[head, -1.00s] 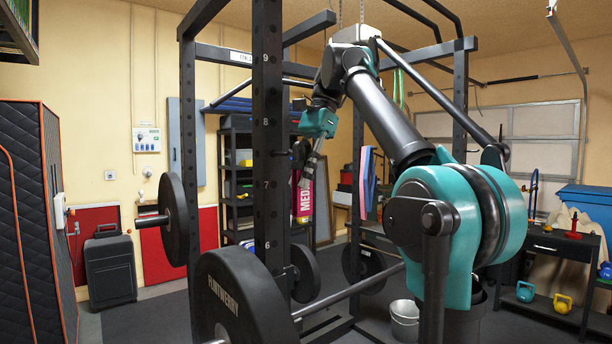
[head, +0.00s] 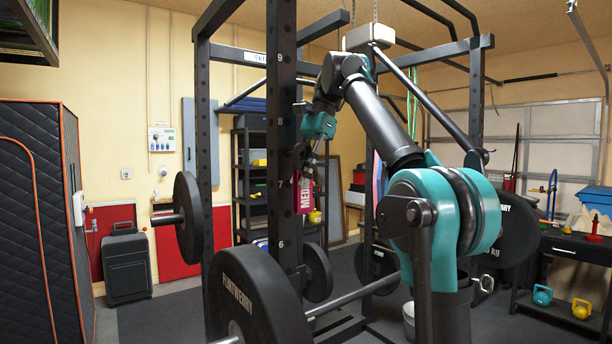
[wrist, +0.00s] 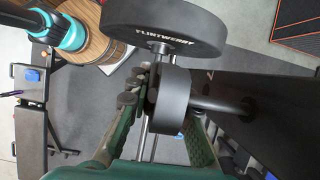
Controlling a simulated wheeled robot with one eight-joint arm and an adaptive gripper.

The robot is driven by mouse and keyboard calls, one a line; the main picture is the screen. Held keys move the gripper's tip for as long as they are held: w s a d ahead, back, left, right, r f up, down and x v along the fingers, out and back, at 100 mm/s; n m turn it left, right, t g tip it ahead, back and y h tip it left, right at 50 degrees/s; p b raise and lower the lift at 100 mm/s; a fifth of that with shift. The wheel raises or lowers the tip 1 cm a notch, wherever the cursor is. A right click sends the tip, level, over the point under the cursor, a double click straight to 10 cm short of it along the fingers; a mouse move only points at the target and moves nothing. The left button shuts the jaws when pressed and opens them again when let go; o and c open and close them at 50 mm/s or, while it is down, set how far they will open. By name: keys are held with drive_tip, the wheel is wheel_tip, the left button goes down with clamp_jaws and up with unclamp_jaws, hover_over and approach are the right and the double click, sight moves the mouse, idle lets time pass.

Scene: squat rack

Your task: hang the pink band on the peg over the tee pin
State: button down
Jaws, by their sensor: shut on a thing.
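The pink band (head: 305,192), with "MED" lettering, hangs beside the front rack upright (head: 280,120) in the head view.
A large weight plate (head: 248,295) is on the bar low by the upright; it also shows in the wrist view (wrist: 165,28). More plates (head: 188,218) sit behind. A shelf (head: 252,170) and a black case (head: 127,265) stand by the wall. Open floor lies at left.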

drive_tip(key=shift+w+a+f, duration=0.1)
drive_tip(key=shift+w+a, duration=0.2)
drive_tip(key=shift+w, duration=0.1)
drive_tip(key=shift+w+a+f, duration=0.25)
drive_tip(key=shift+w+f, duration=0.15)
drive_tip(key=shift+w, duration=0.05)
idle(0.3)
drive_tip(key=c, duration=1.3)
unclamp_jaws()
drive_tip(key=shift+r, duration=0.1)
